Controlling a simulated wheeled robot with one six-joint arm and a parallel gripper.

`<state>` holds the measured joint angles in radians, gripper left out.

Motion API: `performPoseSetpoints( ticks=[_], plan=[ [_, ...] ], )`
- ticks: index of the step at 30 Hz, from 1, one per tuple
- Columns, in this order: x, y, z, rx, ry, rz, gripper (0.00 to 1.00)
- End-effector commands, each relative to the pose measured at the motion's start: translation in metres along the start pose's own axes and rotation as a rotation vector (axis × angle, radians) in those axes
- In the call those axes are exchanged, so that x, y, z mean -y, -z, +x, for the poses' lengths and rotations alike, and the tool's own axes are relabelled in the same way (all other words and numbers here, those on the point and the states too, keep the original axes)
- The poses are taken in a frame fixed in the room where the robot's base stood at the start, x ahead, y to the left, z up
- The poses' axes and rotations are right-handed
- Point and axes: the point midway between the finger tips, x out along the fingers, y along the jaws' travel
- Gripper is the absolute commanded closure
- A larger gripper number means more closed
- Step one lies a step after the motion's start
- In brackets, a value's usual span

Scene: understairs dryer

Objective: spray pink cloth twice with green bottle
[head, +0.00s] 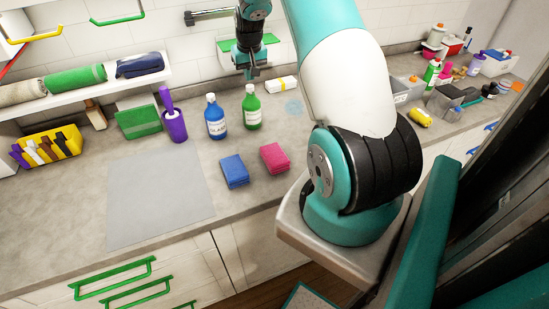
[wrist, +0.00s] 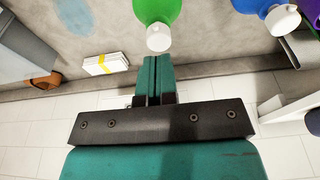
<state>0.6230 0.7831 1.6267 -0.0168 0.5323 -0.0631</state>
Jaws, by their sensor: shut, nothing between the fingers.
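The green bottle (head: 252,108) with a white cap stands upright on the counter. In the wrist view the green bottle (wrist: 157,14) shows at the top, just beyond my fingertips. My gripper (head: 250,74) is above and behind the bottle in the head view. In the wrist view my gripper (wrist: 152,78) has its teal fingers closed together with nothing between them. The folded pink cloth (head: 275,158) lies on the counter in front of the bottle, to the right of a folded blue cloth (head: 234,171). The pink cloth is not visible in the wrist view.
A blue bottle (head: 215,118) stands left of the green one, beside a purple brush holder (head: 174,125). A white pack with a yellow band (head: 282,86) lies behind right. A wall shelf (head: 90,92) holds rolled towels. The grey mat (head: 158,198) is bare.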

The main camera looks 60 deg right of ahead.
Motion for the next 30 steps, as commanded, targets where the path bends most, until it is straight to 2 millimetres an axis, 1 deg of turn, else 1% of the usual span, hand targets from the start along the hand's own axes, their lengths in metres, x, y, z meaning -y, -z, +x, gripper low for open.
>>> performPoseSetpoints(
  ticks=[10, 30],
  plan=[
    [0.000, -0.001, 0.003, 0.000, 0.000, 0.000, 1.00],
    [0.000, -0.005, 0.026, 0.001, 0.000, 0.000, 1.00]
  ],
)
